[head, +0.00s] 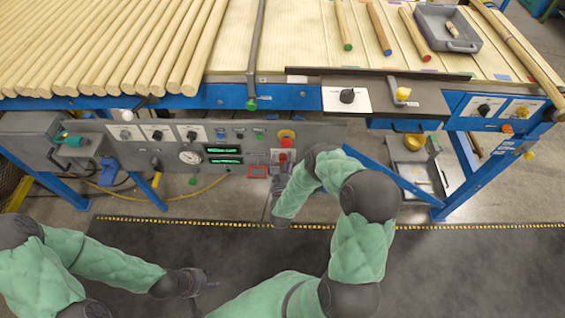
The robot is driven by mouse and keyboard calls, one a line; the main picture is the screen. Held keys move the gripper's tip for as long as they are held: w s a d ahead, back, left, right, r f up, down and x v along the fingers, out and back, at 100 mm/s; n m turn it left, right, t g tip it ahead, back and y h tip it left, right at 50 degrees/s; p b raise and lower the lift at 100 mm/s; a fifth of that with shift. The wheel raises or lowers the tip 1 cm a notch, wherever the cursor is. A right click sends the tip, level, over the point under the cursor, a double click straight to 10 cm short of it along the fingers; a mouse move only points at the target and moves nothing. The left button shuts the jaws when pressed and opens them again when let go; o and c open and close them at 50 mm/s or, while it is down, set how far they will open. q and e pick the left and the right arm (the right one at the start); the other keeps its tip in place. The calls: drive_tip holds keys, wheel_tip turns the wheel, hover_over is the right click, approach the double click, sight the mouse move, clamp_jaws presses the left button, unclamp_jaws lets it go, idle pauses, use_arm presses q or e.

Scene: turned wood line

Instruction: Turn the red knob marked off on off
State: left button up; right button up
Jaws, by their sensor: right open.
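A red knob (282,157) sits on a pale plate near the right end of the grey control panel (225,165). Any lettering on it is too small to read. My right gripper (281,170) is open just below and in front of the knob. Whether its fingers touch the knob, I cannot tell. My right forearm and wrist hang close beside it and hide part of the panel's right side. My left gripper (208,281) is low over the dark mat, well away from the panel. Its fingers are too small to judge.
A yellow-and-red button (286,139) sits just above the knob. The blue table edge (220,96) overhangs the panel. The dark mat (455,265) at right is clear.

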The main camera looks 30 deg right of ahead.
drive_tip(key=c, duration=1.1)
drive_tip(key=shift+n, duration=0.4)
drive_tip(key=n+b, duration=0.1)
drive_tip(key=n, duration=0.3)
drive_tip(key=shift+w, duration=0.1)
drive_tip(key=n, duration=0.4)
drive_tip(key=shift+b, duration=0.3)
drive_tip(key=n, duration=0.5)
drive_tip(key=shift+a+n+b, duration=0.1)
drive_tip(key=shift+n+b, duration=0.3)
drive_tip(key=shift+f+n, duration=0.1)
drive_tip(key=shift+n, duration=1.5)
drive_tip(key=shift+c, duration=0.2)
drive_tip(key=shift+f+n, duration=0.1)
drive_tip(key=shift+n, duration=0.2)
drive_tip(key=shift+a, duration=0.1)
